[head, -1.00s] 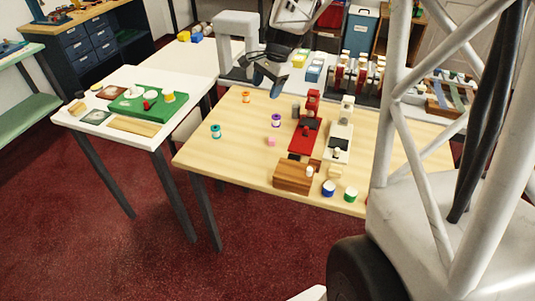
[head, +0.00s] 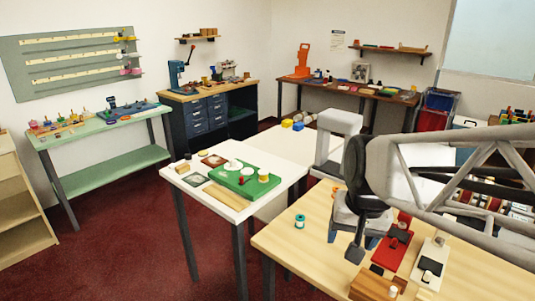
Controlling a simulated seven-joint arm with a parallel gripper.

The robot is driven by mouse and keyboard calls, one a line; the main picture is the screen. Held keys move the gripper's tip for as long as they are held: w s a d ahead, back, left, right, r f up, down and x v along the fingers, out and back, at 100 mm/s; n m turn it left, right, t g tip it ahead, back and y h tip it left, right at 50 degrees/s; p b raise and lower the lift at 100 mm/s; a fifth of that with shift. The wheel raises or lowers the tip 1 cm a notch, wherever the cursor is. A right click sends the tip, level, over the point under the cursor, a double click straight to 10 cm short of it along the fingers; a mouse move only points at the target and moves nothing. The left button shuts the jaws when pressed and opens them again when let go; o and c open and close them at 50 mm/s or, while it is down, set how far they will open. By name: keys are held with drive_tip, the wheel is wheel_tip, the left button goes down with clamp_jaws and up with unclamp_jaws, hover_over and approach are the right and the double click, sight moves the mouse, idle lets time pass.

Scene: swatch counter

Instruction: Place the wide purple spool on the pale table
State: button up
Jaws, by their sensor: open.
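The wide purple spool cannot be made out in the head view now; my arm and gripper cover part of the wooden table where spools stand. My gripper (head: 353,240) hangs low over the light wooden table (head: 310,255), fingers down and apart, with nothing seen between them. A white-topped table (head: 215,205), the palest near one, stands to the left of the wooden table and bears a green tray and small items. A teal spool (head: 300,221) stands upright on the wooden table, left of my gripper.
A green tray (head: 235,187) with small items and a wooden strip (head: 228,202) take up much of the white table. Red (head: 392,248) and white (head: 432,263) devices and a brown wooden block (head: 373,286) stand right of my gripper. Benches line the walls.

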drive_tip(key=s+a+f+n, duration=0.1)
drive_tip(key=s+n, duration=0.2)
drive_tip(key=s, duration=0.4)
drive_tip(key=shift+s+a+h, duration=0.15)
drive_tip(key=shift+a+h, duration=0.15)
idle(0.9)
